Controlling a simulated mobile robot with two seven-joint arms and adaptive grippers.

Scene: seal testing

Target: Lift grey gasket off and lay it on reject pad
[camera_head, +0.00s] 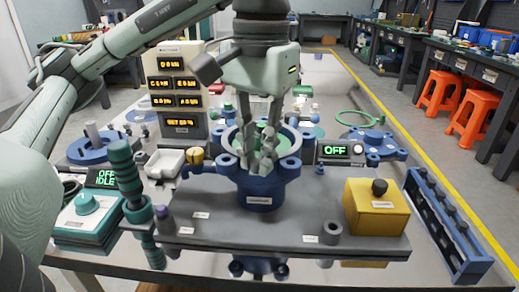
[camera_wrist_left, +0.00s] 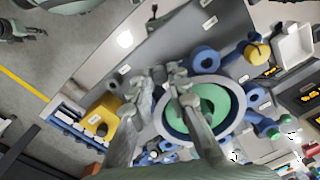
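The grey gasket (camera_wrist_left: 237,87) shows as a pale ring around a green disc (camera_wrist_left: 214,103) on the blue flanged fixture (camera_head: 262,188). In the head view the ring (camera_head: 294,139) is partly hidden behind my left gripper (camera_head: 258,158). My left gripper points down at the near rim of the ring. My right gripper (camera_wrist_left: 27,31) appears small at the upper left there. I cannot identify the reject pad.
A yellow box (camera_head: 376,209) with a black knob stands right on the grey plate (camera_head: 290,236). A blue rack (camera_head: 446,226) is farther right. A green ring (camera_head: 355,118) lies behind a blue flange (camera_head: 374,148). A green-banded handle (camera_head: 130,185) stands left.

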